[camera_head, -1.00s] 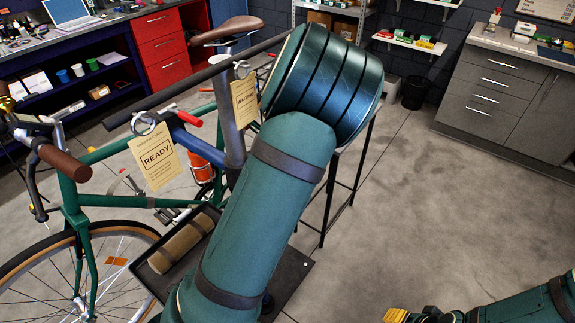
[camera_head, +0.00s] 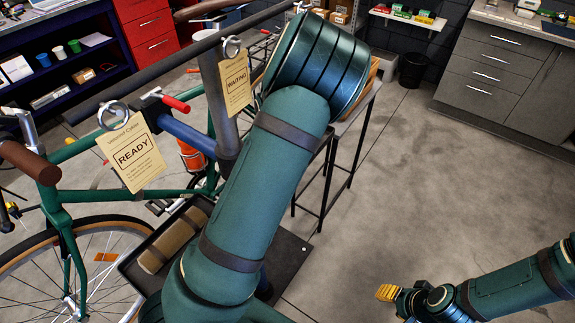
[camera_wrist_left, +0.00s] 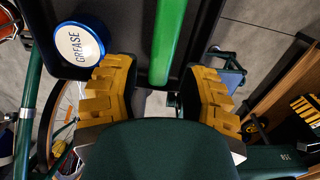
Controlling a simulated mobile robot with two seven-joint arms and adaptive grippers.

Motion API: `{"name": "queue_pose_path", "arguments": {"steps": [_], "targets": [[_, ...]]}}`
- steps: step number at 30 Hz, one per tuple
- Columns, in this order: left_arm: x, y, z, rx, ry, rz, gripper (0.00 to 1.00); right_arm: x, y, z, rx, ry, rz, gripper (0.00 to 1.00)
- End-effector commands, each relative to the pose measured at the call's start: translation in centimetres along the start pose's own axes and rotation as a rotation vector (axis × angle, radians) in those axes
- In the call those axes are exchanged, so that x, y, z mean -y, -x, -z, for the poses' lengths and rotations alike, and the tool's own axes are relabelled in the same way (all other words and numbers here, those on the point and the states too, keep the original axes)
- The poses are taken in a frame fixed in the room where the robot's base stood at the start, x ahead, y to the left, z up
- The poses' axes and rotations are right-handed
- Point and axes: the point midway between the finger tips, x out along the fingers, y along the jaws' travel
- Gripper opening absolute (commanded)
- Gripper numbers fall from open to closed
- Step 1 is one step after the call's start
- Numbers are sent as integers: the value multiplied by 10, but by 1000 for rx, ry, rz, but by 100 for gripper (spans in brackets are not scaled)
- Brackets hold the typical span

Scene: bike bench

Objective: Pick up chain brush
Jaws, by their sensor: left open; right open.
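In the left wrist view a long green bar (camera_wrist_left: 169,40), like a handle, lies over a dark tray (camera_wrist_left: 128,18). It could be the chain brush; no bristles show and its upper end is out of view. My left gripper (camera_wrist_left: 160,94) is open, its yellow fingers on either side of the line of the bar, with no finger visibly touching it. In the head view my left arm hides this gripper. My right gripper (camera_head: 387,293) is open and empty, low over the floor at the right.
A blue grease tin (camera_wrist_left: 80,44) sits beside the left finger. In the head view a tan roll (camera_head: 172,243) lies in the tray (camera_head: 288,258). A green bicycle (camera_head: 75,215) with READY (camera_head: 136,155) and WAITING (camera_head: 235,82) tags stands close left of my arm.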

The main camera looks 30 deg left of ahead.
Motion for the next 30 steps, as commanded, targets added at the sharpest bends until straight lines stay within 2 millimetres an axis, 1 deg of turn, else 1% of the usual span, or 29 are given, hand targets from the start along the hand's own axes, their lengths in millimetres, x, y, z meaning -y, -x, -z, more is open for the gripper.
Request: {"name": "queue_pose_path", "arguments": {"steps": [5, 7, 15, 18, 23, 24, 26, 27, 28, 30], "targets": [[0, -8, 0, -1, 0, 1, 44, -1, -2, -1, 2, 1, 1, 47], [1, -15, 0, -2, 0, 1, 44, -2, -5, -2, 4, 2, 1, 47], [2, -53, -2, -2, 1, 1, 44, -6, -18, -8, 16, 5, 2, 47], [2, -57, -2, 0, 1, 1, 44, -7, -18, -9, 18, 6, 2, 47], [2, -56, -2, 0, 1, 1, 44, -6, -17, -9, 18, 6, 2, 47], [2, -56, -2, 0, 0, 1, 42, -6, -17, -9, 18, 6, 2, 47], [2, -56, -2, 0, 0, 1, 21, -6, -17, -9, 18, 6, 2, 47], [2, -56, -2, 0, 0, 1, 7, -6, -17, -9, 18, 6, 2, 47], [2, -56, -2, 0, 0, 1, 0, -6, -17, -9, 18, 6, 2, 47], [2, -56, -2, 0, 0, 1, 0, -6, -17, -9, 18, 6, 2, 47]]}}
